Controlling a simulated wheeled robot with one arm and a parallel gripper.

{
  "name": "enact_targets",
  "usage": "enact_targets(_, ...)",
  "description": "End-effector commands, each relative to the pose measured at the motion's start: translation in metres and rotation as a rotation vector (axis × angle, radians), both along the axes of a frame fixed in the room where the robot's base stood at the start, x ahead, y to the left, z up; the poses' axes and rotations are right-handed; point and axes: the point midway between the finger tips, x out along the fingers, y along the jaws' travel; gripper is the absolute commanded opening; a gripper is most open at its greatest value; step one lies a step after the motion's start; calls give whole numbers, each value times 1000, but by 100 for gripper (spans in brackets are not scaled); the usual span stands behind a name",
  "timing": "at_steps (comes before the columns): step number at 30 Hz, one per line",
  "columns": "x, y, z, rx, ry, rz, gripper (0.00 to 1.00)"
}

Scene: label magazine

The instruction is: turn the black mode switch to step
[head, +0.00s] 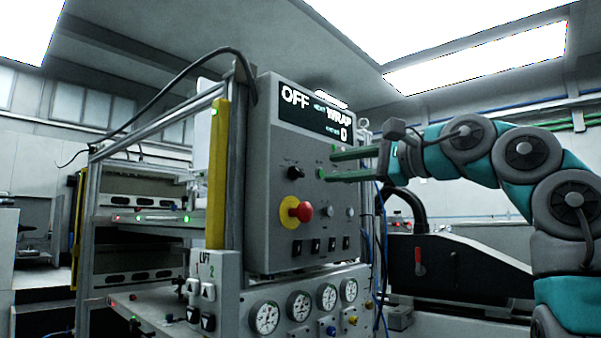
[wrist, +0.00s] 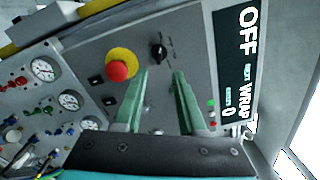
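The black mode switch (head: 295,172) is a small knob on the grey control panel (head: 268,120), left of my gripper in the head view. In the wrist view the switch (wrist: 158,50) shows just beyond the gap between my fingertips. Its exact pointer setting is too small to read. The display (head: 318,112) above it reads OFF. My gripper (head: 327,165) has two green fingers spread apart with nothing between them; in the wrist view the gripper (wrist: 162,76) points toward the panel. The fingers appear apart from the switch.
A red emergency button on a yellow base (head: 301,210) sits below the switch, close to one finger in the wrist view (wrist: 118,70). Several black rocker switches (head: 315,245) line the panel's bottom. Gauges (head: 299,306) stand below. A yellow post (head: 217,172) is at the left.

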Motion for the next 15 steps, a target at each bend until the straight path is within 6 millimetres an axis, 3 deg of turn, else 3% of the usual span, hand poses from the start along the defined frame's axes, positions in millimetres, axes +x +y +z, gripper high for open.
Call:
enact_targets(5,9,11,-2,-11,0,-3,40)
enact_targets(15,41,50,-1,-7,3,0,40)
